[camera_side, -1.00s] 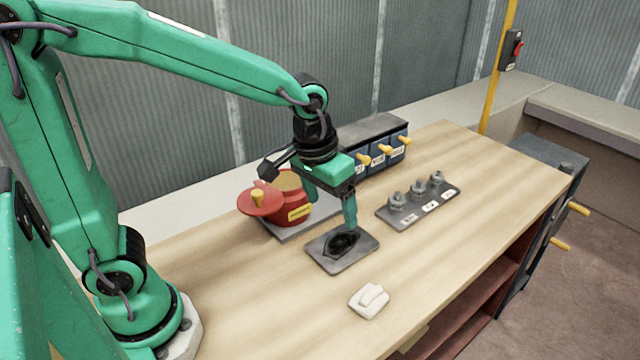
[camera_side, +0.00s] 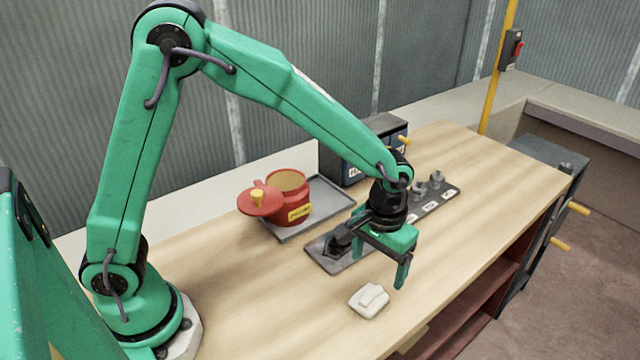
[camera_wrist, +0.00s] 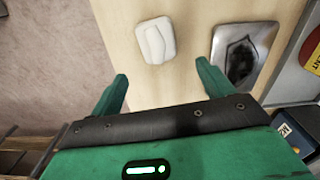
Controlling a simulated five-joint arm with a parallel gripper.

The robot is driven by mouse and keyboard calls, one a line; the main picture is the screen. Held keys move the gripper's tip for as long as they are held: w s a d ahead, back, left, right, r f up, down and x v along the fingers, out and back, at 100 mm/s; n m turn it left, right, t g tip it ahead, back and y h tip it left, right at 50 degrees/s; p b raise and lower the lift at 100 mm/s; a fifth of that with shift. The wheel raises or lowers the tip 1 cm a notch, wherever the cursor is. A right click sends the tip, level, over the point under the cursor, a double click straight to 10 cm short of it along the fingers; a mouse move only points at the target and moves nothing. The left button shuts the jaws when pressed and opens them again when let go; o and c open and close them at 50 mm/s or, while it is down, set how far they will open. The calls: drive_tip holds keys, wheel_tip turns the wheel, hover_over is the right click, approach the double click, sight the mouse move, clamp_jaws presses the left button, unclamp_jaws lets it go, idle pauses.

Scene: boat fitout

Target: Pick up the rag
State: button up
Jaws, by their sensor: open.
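The rag, a small folded white cloth (camera_side: 369,300), lies flat on the bench near its front edge. It also shows in the wrist view (camera_wrist: 156,40), ahead of the fingertips and roughly between their lines. My gripper (camera_side: 380,258) is open and empty above the bench, behind and above the rag and apart from it. In the wrist view both green fingers of my gripper (camera_wrist: 162,78) stand wide apart with bare wood between them.
A grey plate (camera_side: 325,260) with a dark recess lies left of my gripper. A red pot (camera_side: 290,205) with its lid aside stands on a grey tray (camera_side: 335,192). A rack of metal fittings (camera_side: 448,194) is behind. The bench (camera_side: 460,240) right of the rag is clear.

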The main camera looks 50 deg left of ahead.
sight(374, 289)
drive_tip(key=shift+f, duration=1.3)
drive_tip(key=shift+f, duration=0.1)
drive_tip(key=shift+s+d+f, duration=0.1)
drive_tip(key=shift+f, duration=1.15)
drive_tip(key=shift+s+d+f, duration=0.1)
drive_tip(key=shift+f, duration=1.15)
drive_tip(key=c, duration=1.1)
drive_tip(key=shift+o, duration=0.2)
drive_tip(key=shift+r, duration=0.15)
